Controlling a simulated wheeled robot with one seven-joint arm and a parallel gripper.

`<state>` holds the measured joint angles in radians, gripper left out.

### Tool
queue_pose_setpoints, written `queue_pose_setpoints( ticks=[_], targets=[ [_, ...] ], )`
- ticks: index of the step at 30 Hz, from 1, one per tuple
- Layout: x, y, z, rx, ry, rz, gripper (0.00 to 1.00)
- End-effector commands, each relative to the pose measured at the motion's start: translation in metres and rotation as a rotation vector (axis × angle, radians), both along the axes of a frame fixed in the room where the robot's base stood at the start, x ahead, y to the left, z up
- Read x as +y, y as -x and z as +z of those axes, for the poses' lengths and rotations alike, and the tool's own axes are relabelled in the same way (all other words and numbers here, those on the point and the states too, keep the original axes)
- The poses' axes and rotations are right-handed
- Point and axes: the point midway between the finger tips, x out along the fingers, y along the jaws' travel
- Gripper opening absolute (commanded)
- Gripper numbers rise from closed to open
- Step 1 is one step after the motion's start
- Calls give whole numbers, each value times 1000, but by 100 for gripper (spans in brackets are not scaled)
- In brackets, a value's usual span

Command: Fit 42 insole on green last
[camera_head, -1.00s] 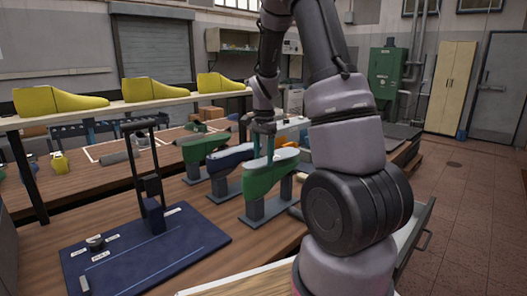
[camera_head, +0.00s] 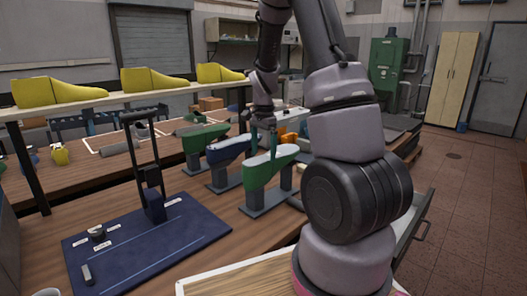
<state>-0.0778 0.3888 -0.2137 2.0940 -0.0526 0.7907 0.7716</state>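The nearest green last (camera_head: 256,172) stands on a grey post with a base on the wooden bench, its pale top facing up. I cannot tell whether that pale surface is an insole or the last's own top. My gripper (camera_head: 264,140) is just above and behind this last, teal fingers pointing down. The fingers are small and partly merge with the last, so their opening and any grip are unclear. A blue last (camera_head: 226,153) and another green last (camera_head: 197,139) stand farther left on similar posts. No separate insole can be made out.
A dark blue board (camera_head: 150,248) with an upright black frame (camera_head: 148,160) and small parts lies at front left. Yellow lasts (camera_head: 150,82) line a raised shelf (camera_head: 110,103) behind. An open drawer (camera_head: 412,235) is at right, partly behind my arm.

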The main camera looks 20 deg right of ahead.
Motion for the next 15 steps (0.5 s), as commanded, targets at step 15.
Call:
queue_pose_setpoints(
  ticks=[15],
  targets=[
    [-1,-1,37,-5,0,1,100]
  ],
)
